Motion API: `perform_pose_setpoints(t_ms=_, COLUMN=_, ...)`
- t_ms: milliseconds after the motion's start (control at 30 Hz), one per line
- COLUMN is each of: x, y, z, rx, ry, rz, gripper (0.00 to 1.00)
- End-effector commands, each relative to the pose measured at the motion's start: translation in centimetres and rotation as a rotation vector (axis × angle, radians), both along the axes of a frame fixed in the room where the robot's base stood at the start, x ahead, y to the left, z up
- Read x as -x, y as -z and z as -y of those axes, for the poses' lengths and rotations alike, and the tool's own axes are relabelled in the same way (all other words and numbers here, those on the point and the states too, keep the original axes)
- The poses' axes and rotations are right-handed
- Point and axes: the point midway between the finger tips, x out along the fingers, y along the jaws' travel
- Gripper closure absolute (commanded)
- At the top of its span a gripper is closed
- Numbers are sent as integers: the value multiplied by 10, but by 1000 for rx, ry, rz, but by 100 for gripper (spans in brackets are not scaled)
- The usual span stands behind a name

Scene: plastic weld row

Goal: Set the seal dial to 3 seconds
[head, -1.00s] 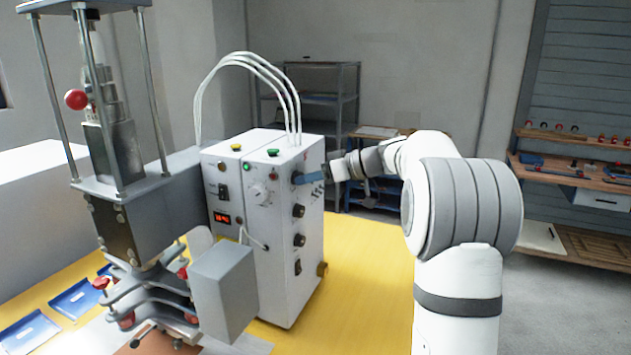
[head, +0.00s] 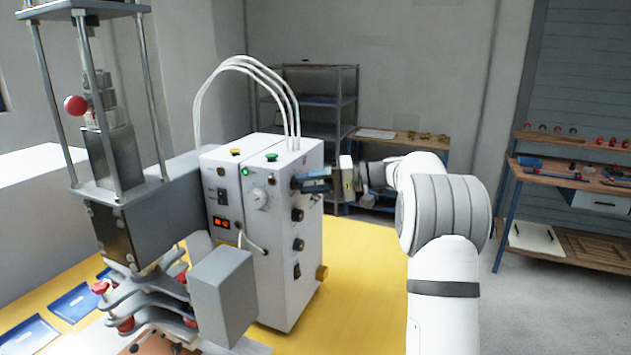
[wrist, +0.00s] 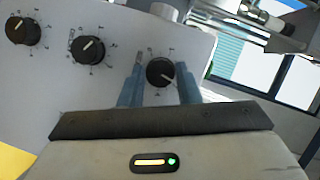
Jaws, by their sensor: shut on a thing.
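The white control box (head: 280,260) stands on the yellow table. A black knob (wrist: 160,72), the top one of a column on its right-hand face, sits between my gripper's blue fingers (wrist: 160,84) in the wrist view, and they are shut on it. Its white pointer line slants toward the lower right there. The scale marks are too small to read, so I cannot tell which dial is the seal dial.
A white round dial (head: 260,199), green button (head: 271,157) and yellow button (head: 236,152) are on the box. White hoses (head: 250,62) arch above it. The welding press (head: 140,215) stands left. Yellow table (head: 365,275) is clear right of the box.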

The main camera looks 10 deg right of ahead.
Motion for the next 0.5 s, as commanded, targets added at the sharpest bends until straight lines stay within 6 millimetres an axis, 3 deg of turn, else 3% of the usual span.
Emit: perform_pose_setpoints(t_ms=500, x=-1, y=0, z=-2, rx=-148, ry=-3, rz=-200, gripper=93)
